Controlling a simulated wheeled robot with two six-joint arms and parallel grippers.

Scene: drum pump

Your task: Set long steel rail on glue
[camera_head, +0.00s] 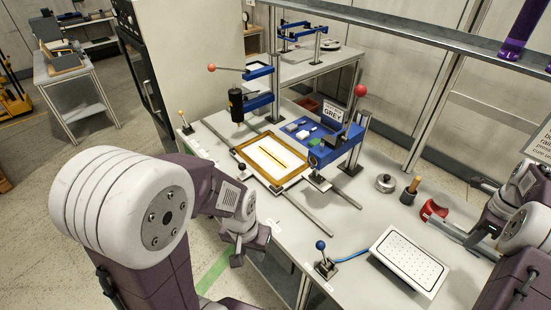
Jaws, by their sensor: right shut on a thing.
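A wood-rimmed frame (240,158) lies flat on the bench with a pale panel (258,151) inside it. The exact grip is hard to see.
A blue fixture (330,150) with a GREY sign and posts with red-ball levers stand behind the frame. A red holder (433,210), a wooden-handled tool (411,190), a white perforated plate (409,261) and a blue-knob lever (325,262) occupy the bench's right side.

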